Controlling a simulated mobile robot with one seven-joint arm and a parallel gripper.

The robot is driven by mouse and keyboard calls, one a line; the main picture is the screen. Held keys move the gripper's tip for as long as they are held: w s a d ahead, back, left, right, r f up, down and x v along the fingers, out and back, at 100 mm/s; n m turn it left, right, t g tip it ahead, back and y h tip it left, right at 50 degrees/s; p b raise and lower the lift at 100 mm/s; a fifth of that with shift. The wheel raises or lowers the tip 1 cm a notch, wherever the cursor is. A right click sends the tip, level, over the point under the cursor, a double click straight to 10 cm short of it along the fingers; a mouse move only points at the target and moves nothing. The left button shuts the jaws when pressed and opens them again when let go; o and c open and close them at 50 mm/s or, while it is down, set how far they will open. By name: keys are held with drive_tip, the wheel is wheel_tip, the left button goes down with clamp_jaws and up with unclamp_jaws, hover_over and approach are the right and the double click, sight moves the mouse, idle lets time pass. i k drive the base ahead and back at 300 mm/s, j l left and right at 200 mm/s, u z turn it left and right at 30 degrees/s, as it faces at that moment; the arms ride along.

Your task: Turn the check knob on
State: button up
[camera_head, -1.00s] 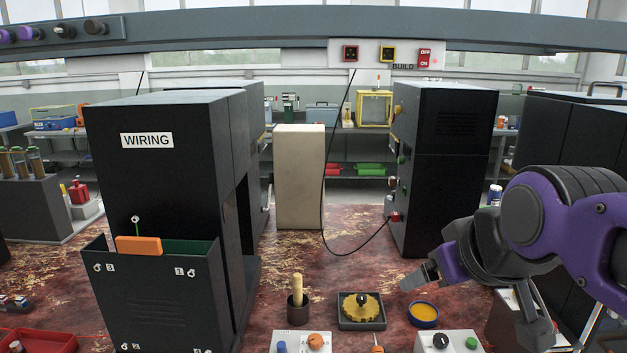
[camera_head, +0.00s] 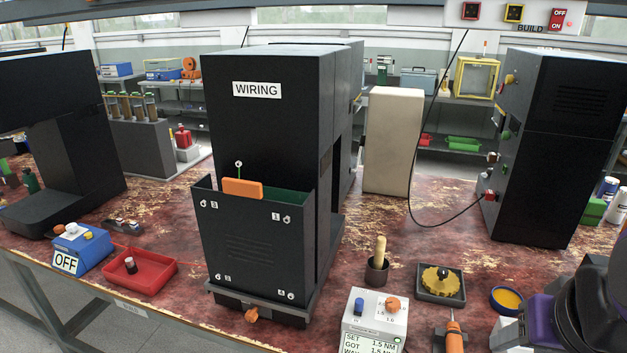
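No knob in view carries a readable "check" label, so I cannot tell which one is the check knob. A blue box (camera_head: 95,250) at the left has a white sign (camera_head: 65,263) reading OFF and small controls on top. Part of my purple and dark arm shows at the lower right; my gripper's fingertips are not visible.
The black WIRING cabinet (camera_head: 262,125) stands mid-table with an orange block (camera_head: 243,188) in its front pocket. A red tray (camera_head: 150,280) lies left of it. A wooden-handled tool in a cup (camera_head: 377,275), a gear tray (camera_head: 441,298) and a yellow-filled dish (camera_head: 508,314) sit at right.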

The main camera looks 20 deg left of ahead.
sight(72, 227)
drive_tip(key=k+j+u, duration=0.4)
drive_tip(key=k+u, duration=0.1)
drive_tip(key=u, duration=1.5)
drive_tip(key=z, duration=0.45)
drive_tip(key=i+j+z, duration=0.2)
drive_tip(key=z, duration=0.2)
drive_tip(key=i+j+z, duration=0.2)
drive_tip(key=j+z, duration=0.25)
drive_tip(key=i+j+z, duration=0.2)
drive_tip(key=j, duration=0.15)
drive_tip(key=j+z, duration=0.15)
drive_tip(key=j, duration=0.2)
drive_tip(key=i+j+z, duration=0.1)
drive_tip(key=j, duration=0.45)
drive_tip(key=i+j+z, duration=0.1)
drive_tip(key=j, duration=0.45)
drive_tip(key=i+j+z, duration=0.1)
drive_tip(key=j, duration=0.5)
